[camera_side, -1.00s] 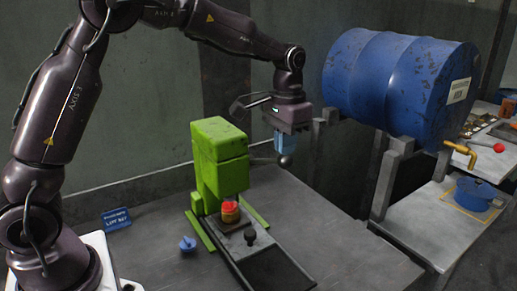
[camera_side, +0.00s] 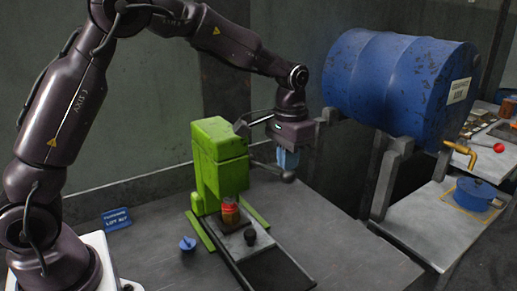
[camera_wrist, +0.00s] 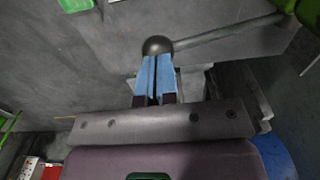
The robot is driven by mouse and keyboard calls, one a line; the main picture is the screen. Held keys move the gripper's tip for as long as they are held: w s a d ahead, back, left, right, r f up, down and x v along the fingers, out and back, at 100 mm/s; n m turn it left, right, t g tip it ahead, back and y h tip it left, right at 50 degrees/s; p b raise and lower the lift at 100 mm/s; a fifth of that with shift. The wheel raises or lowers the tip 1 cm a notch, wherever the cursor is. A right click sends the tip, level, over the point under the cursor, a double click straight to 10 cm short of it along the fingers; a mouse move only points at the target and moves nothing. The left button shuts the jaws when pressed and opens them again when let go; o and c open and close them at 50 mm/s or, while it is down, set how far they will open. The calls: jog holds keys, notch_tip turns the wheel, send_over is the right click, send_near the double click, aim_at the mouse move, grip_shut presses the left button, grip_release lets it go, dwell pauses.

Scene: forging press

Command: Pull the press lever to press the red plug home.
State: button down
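The green press (camera_side: 218,165) stands on the table with its lever (camera_wrist: 215,35) reaching out to a dark ball knob (camera_side: 288,177). The knob also shows in the wrist view (camera_wrist: 157,45). My gripper (camera_side: 287,166) is above the knob, its blue fingers pointing down and their tips at the ball. In the wrist view the fingers (camera_wrist: 154,62) are side by side with only a thin gap, and the ball is beyond the tips, not visibly between them. The red plug (camera_side: 229,208) is under the press head in a brownish block; its exact depth is hard to tell.
A small dark knob (camera_side: 250,237) stands on the press's grey base plate. A blue knob-like part (camera_side: 187,243) and a blue sign (camera_side: 116,219) are to the left. A blue drum (camera_side: 395,80) rests on a stand at the right. The table's front right is clear.

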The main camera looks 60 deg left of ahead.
jog(key=shift+f, duration=0.3)
jog(key=shift+r, duration=0.1)
jog(key=shift+a+r, duration=0.15)
jog(key=shift+r, duration=0.55)
jog(key=shift+a+r, duration=0.15)
jog(key=shift+r, duration=0.5)
jog(key=shift+a+r, duration=0.35)
jog(key=shift+r, duration=0.35)
jog(key=shift+a+r, duration=0.3)
jog(key=shift+r, duration=0.35)
